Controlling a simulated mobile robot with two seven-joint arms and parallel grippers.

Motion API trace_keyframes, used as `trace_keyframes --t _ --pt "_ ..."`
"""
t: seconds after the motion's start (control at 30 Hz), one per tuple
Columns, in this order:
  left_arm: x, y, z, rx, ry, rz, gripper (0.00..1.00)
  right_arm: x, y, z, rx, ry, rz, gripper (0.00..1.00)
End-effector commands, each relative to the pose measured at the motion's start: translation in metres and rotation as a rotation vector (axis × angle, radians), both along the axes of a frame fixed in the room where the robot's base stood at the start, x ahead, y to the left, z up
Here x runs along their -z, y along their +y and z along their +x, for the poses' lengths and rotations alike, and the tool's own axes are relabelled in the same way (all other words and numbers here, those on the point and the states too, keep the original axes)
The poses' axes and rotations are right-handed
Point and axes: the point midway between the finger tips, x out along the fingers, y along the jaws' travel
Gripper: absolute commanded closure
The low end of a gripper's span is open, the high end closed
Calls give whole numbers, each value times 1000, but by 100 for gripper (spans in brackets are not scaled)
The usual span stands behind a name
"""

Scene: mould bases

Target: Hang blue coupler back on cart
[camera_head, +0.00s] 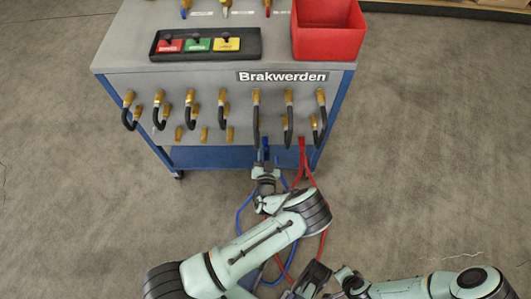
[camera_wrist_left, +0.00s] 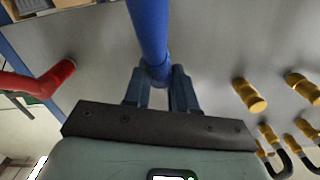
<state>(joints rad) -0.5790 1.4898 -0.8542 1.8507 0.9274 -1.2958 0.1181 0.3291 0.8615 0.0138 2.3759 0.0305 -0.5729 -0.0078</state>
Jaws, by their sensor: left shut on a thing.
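My left gripper (camera_head: 265,168) is just in front of the lower right part of the cart's (camera_head: 205,130) grey front panel. In the left wrist view, its two fingers (camera_wrist_left: 160,88) are shut around the lower end of a blue cylindrical coupler (camera_wrist_left: 150,35). The coupler runs up out of the top of that view, and its far end is hidden. In the head view a bit of blue shows at the gripper. My right gripper (camera_head: 313,280) is low in the head view, and its jaws are not clear.
A red coupler (camera_wrist_left: 62,72) with its red hose (camera_head: 304,165) is at the panel, right of my left gripper in the head view. Brass fittings (camera_wrist_left: 250,95) with black hoses line the panel. A blue hose (camera_head: 240,215) loops near the floor. A red bin (camera_head: 328,40) stands on top.

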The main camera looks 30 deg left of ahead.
Motion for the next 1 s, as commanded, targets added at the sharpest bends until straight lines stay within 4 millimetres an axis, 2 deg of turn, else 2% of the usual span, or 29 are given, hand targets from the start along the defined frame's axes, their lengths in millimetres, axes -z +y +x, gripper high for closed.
trace_keyframes --t 0.23,0.27,0.3,0.33,0.53,0.57,0.6,0.63,1.0 --pt "-1 1 2 1 -2 1 100 0 0 0 0 0 0 100" --pt "-1 1 1 1 -2 1 65 0 0 0 0 0 0 100" --pt "-1 1 1 1 -2 1 52 0 0 0 0 0 0 100" --pt "-1 1 1 1 -2 1 45 0 0 0 0 0 0 100" --pt "0 1 1 0 -1 0 45 0 0 0 0 0 0 100" --pt "0 1 1 0 0 0 38 0 0 0 0 0 0 100" --pt "0 1 1 0 0 0 25 0 0 0 0 0 0 100" --pt "0 1 1 0 0 0 23 0 0 0 0 0 0 100" --pt "0 -2 -2 1 1 -1 23 -2 0 0 0 0 0 100"
